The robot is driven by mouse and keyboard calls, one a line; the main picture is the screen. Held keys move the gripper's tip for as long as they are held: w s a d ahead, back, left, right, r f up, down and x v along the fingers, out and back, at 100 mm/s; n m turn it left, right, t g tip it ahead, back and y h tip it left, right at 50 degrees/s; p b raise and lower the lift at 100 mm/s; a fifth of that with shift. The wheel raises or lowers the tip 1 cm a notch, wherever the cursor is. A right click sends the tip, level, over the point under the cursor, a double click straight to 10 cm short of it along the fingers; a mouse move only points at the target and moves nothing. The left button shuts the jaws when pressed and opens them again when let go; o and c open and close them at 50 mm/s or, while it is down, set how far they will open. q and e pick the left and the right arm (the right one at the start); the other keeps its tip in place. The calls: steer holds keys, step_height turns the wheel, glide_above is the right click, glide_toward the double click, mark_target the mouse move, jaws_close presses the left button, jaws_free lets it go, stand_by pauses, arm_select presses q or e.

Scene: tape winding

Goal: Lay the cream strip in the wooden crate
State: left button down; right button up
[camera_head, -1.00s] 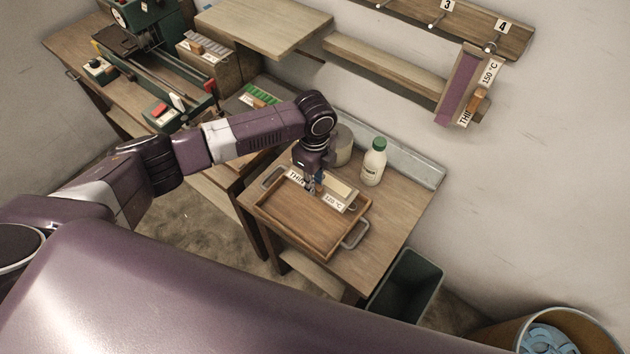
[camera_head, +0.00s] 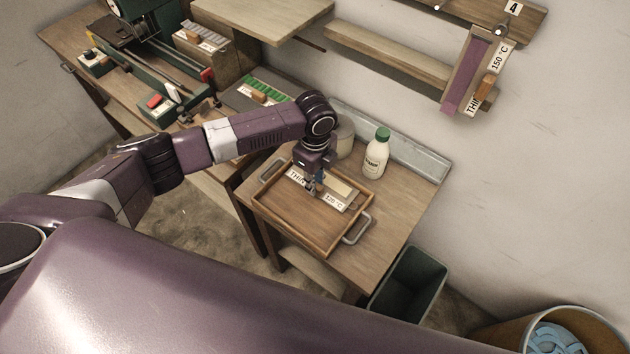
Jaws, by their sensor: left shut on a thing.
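The wooden crate (camera_head: 290,235) is a shallow tray with metal handles on a small wooden table. The cream strip (camera_head: 335,202) bears the print "THIN" and "120 °C", and shows over the crate's inside. My left gripper (camera_head: 312,189) points down over the crate and is shut on the strip near its middle, hiding part of the print. I cannot tell whether the strip touches the crate floor. A cream block-like piece (camera_head: 343,185) shows just behind the strip. My right gripper is not in view.
A white bottle with a green cap (camera_head: 376,156) and a round grey container (camera_head: 344,138) stand behind the crate. A dark bin (camera_head: 410,283) stands below the table's right side. A purple strip holder (camera_head: 466,76) hangs on the wall. A machine bench fills the upper left.

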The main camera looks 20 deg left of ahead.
arm_select(q)
steer(key=shift+f, duration=0.25)
steer(key=c, duration=1.8)
jaws_free()
steer(key=shift+o, duration=0.2)
steer(key=shift+r, duration=0.15)
step_height(320, 180, up, 12)
